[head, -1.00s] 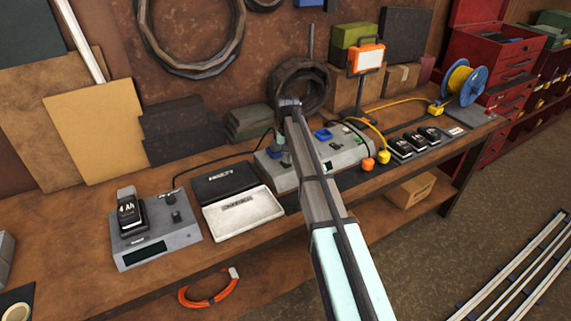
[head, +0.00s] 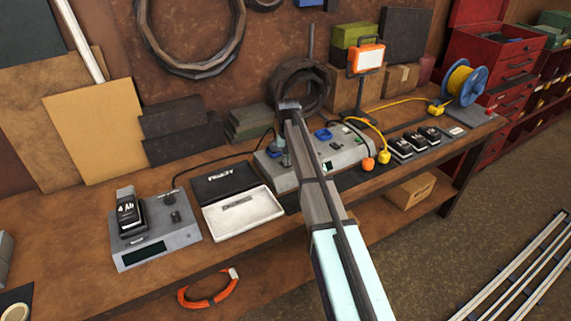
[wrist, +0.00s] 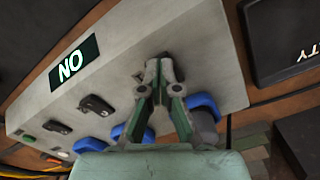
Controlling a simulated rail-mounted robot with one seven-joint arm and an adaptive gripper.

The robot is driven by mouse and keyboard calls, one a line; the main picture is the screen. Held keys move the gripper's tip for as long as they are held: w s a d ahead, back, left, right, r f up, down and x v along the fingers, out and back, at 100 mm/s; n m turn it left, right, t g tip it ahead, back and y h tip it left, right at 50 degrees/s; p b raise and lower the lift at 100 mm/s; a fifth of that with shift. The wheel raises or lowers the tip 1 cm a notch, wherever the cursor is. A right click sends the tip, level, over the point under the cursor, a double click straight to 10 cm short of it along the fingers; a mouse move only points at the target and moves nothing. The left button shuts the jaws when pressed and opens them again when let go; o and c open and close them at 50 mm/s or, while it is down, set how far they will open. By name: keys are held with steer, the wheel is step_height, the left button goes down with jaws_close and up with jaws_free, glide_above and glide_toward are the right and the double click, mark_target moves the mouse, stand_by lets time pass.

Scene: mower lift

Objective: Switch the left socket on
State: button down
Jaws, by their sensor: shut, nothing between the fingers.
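The grey socket box (head: 350,153) sits on the bench, partly hidden behind my arm in the head view. In the wrist view its panel (wrist: 120,40) appears upside down, with a lit green sign (wrist: 75,60), black switches (wrist: 95,104) and blue socket covers (wrist: 203,103). The blue cover at the right, on the black case's side, belongs to the left socket and is partly hidden by my gripper. My gripper (wrist: 160,70) is shut and empty, its fingertips close over the panel above that cover. Contact cannot be told. The left socket's switch is hidden or unclear.
An open black case (head: 240,203) lies left of the box, with a charger (head: 156,235) further left. Orange and yellow plugs (head: 384,157) and several black batteries (head: 401,149) lie to the right. A work lamp (head: 367,58) stands behind.

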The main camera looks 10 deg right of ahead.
steer(key=shift+f, duration=0.25)
steer(key=shift+r, duration=0.2)
steer(key=shift+r+p, duration=1.75)
steer(key=shift+r, duration=1.6)
